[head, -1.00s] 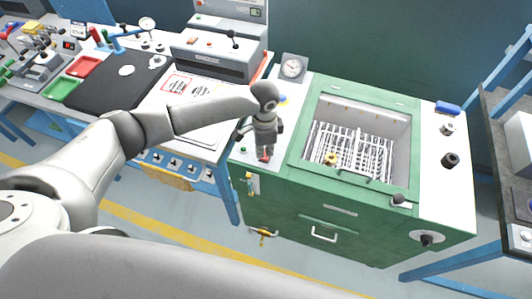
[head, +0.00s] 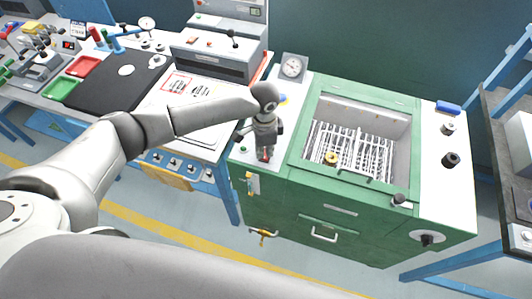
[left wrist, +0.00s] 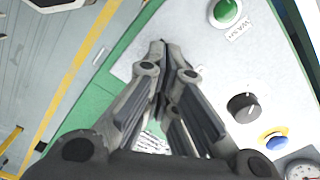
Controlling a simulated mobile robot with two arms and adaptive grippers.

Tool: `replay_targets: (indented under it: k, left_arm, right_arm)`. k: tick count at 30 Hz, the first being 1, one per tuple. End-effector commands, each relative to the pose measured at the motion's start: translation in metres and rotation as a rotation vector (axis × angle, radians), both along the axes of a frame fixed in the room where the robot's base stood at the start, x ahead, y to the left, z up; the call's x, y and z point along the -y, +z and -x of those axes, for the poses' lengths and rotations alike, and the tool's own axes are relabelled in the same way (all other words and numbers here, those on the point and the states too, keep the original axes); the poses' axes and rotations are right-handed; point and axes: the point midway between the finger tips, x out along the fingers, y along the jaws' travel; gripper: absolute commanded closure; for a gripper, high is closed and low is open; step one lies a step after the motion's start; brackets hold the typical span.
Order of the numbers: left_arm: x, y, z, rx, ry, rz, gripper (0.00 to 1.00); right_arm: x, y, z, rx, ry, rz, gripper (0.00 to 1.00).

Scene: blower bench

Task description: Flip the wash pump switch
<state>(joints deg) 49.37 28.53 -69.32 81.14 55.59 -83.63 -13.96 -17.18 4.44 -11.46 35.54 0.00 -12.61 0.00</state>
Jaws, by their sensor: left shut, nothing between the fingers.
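My left gripper (head: 264,158) is shut and empty, pointing down over the white left-hand panel (head: 247,161) of the green washer cabinet. In the left wrist view its fingertips (left wrist: 163,46) are together close above the panel; I cannot tell if they touch it. A green dome (left wrist: 226,12) with a label reading WASH sits on the panel, beyond and right of the fingertips. No toggle lever is clearly visible; the fingers hide part of the panel, and a small red spot shows by them in the head view. My right gripper is not in view.
A black knob (left wrist: 243,107), a blue button (left wrist: 274,140) and a gauge (head: 293,67) share the panel. The open wash basin (head: 411,130) with a wire rack is to the right. A valve with a yellow handle (head: 262,233) sticks out from the cabinet front.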

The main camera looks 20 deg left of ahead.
Motion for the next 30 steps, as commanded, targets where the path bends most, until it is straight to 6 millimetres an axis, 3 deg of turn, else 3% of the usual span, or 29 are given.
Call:
replay_targets:
  k: [30]
  left_arm:
    - [0.000,-0.016,0.000,0.000,0.000,0.000,1.00]
  right_arm:
    - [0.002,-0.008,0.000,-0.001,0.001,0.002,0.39]
